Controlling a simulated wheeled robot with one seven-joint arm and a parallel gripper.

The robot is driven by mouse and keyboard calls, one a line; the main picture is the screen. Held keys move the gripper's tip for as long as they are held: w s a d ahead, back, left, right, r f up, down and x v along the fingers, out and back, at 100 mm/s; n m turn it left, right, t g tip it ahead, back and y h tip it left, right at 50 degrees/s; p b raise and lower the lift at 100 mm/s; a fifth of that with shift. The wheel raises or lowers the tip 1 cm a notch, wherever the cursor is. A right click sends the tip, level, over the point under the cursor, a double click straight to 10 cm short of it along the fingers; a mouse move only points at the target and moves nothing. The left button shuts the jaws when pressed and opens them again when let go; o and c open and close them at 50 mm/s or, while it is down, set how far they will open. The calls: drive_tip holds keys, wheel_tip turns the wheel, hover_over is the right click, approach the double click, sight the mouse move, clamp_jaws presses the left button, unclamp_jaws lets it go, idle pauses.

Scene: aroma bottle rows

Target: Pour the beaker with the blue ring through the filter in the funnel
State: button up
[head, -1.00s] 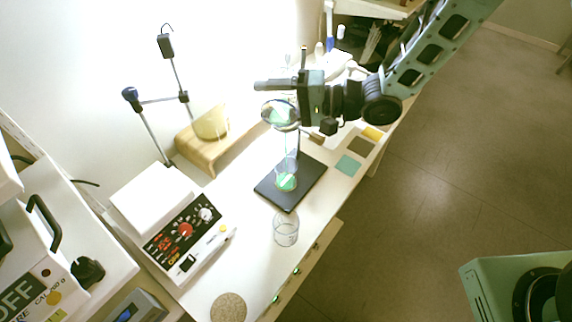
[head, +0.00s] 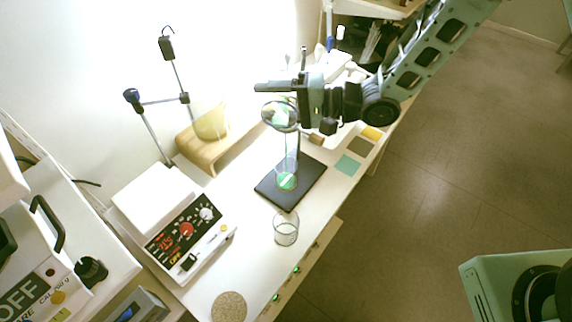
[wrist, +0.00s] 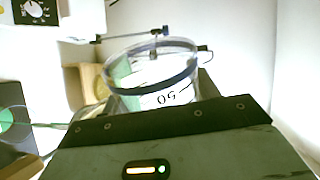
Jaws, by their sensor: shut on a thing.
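My gripper (head: 272,88) is shut on a clear glass beaker (head: 270,112), high over the bench. In the wrist view the beaker (wrist: 160,85) has a blue ring below its rim and an upside-down 50 mark. Green shows at the beaker's left side in that view. The held beaker is above a clear upright glass vessel (head: 287,165) on a black stand base (head: 309,184). Green liquid (head: 287,181) shows low in that vessel. The funnel and filter are not clearly distinguishable behind the beaker and gripper; I cannot tell whether liquid is flowing.
An empty-looking clear beaker (head: 286,232) stands in front of the base. A hotplate-like instrument (head: 185,232) is at left, a cork mat (head: 229,307) at the front. A wooden stand (head: 203,155) and jointed lamp arm (head: 165,100) are behind. Coloured squares (head: 347,165) lie at right.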

drive_tip(key=shift+w+f+m+p, duration=0.15)
drive_tip(key=shift+m+p, duration=0.35)
drive_tip(key=shift+p, duration=0.4)
idle(2.0)
drive_tip(key=shift+w+p, duration=0.1)
drive_tip(key=shift+p, duration=0.45)
idle(0.8)
idle(0.7)
drive_tip(key=shift+s+f+n+b, duration=0.1)
drive_tip(key=shift+s+n+b, duration=0.25)
drive_tip(key=shift+n+b, duration=0.4)
drive_tip(key=shift+s+n+b, duration=0.2)
drive_tip(key=shift+n+b, duration=0.1)
drive_tip(key=shift+n, duration=0.05)
